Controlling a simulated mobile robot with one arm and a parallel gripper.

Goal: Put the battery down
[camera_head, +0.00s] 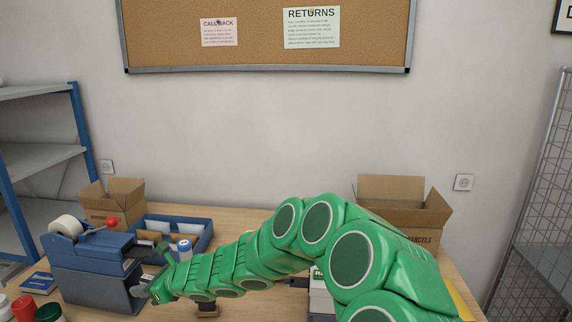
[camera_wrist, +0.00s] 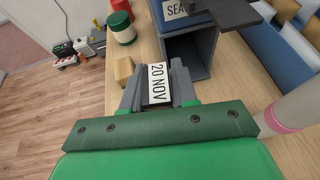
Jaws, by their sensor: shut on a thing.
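In the wrist view my gripper (camera_wrist: 158,88) is shut on a small dark block (camera_wrist: 158,84) with a white label reading "20 NOV". I cannot tell from its shape whether this is the battery. The block is above the counter, beside a dark box-like opening (camera_wrist: 187,48) in a blue and grey machine. In the head view my gripper (camera_head: 155,290) is at the machine's right side, and the block is too small to make out. A tan block (camera_wrist: 123,70) is just left of the fingertips; I cannot tell whether they touch.
The blue machine (camera_head: 95,262) stands on the counter's left, a blue tray (camera_head: 205,232) behind it. Cardboard boxes stand at the back left (camera_head: 118,200) and back right (camera_head: 410,214). Red (camera_wrist: 120,8) and green (camera_wrist: 122,30) jars are past the tan block.

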